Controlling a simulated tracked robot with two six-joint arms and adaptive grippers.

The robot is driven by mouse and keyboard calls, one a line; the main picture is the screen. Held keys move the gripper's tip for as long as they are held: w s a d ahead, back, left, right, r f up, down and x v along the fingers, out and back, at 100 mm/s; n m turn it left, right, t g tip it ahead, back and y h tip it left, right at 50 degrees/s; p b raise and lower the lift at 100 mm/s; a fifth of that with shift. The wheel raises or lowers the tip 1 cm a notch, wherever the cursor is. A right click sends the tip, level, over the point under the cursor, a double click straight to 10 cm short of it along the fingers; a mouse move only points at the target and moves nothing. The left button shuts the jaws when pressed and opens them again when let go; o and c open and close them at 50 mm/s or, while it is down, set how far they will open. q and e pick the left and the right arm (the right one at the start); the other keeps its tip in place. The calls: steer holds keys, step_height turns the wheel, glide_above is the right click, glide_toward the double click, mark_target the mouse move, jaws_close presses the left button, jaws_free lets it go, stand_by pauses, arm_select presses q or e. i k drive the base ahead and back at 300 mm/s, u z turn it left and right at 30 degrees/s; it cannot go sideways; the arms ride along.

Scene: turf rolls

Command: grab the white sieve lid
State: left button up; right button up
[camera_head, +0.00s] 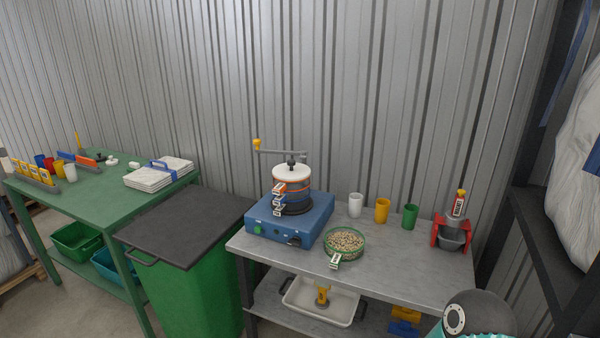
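The white sieve lid (281,176) sits on top of a stack of sieves (303,197) with orange and dark bands. The stack stands upright on a blue shaker machine (312,228) on the grey metal table. A crank-like arm with a yellow knob (257,145) extends above the lid, and its dark central fitting stands over the lid's middle. Neither of my grippers is in view. A grey and teal part, apparently of my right arm, shows at the bottom right corner.
A green-rimmed sieve of pale pellets (345,241) stands right of the machine. Behind it are white (355,205), yellow (382,211) and green cups (410,216). A red-framed device (436,233) stands at the table's right. A lidded green bin (190,225) and green table (95,190) are left.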

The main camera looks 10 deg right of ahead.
mark_target(291, 170)
steer(key=z, duration=0.05)
steer(key=i, duration=1)
steer(key=u, duration=0.05)
